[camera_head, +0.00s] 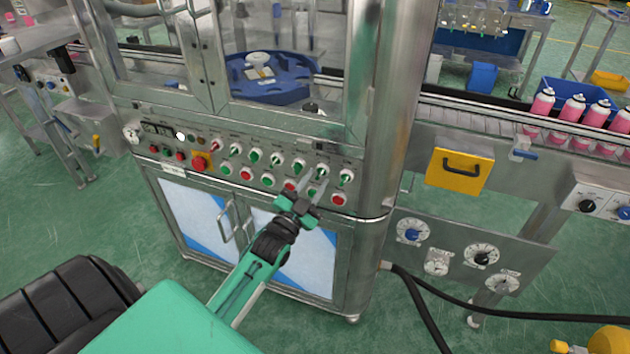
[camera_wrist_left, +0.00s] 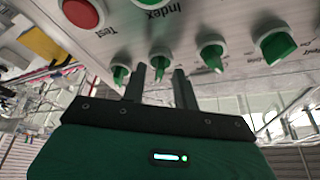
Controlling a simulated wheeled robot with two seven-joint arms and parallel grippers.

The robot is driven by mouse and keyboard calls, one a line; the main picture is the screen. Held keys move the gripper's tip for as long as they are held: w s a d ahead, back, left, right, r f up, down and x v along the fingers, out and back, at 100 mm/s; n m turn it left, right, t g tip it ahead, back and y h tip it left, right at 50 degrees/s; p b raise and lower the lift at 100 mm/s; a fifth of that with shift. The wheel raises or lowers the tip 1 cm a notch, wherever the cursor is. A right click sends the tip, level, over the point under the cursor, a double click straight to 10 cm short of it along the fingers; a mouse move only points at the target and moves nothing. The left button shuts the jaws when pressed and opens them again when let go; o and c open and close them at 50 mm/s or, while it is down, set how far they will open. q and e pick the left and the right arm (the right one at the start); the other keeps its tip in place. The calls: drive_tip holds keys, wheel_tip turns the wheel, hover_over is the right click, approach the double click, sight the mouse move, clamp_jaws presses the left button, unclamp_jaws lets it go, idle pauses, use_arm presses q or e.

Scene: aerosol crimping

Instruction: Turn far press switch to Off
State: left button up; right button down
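The control panel (camera_head: 225,160) on the front of the steel machine carries a row of green-handled rotary switches. My left gripper (camera_head: 315,179) is open at the right part of this row. In the left wrist view, the gripper's two dark fingers (camera_wrist_left: 160,72) point at a green switch (camera_wrist_left: 161,62), with its knob between the tips; I cannot tell whether they touch it. Another green switch (camera_wrist_left: 120,72) is to its left, and two more (camera_wrist_left: 212,55) are to its right. I cannot tell which one is the far press switch. My right gripper is not in view.
A red button (camera_wrist_left: 84,12) lies close by in the left wrist view. Red and green buttons (camera_head: 338,199) sit below the switch row. Pink cans (camera_head: 572,108) stand on the conveyor.

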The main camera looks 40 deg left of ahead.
use_arm(q)
drive_tip(key=shift+w, duration=0.3)
drive_tip(key=shift+c, duration=0.4)
clamp_jaws()
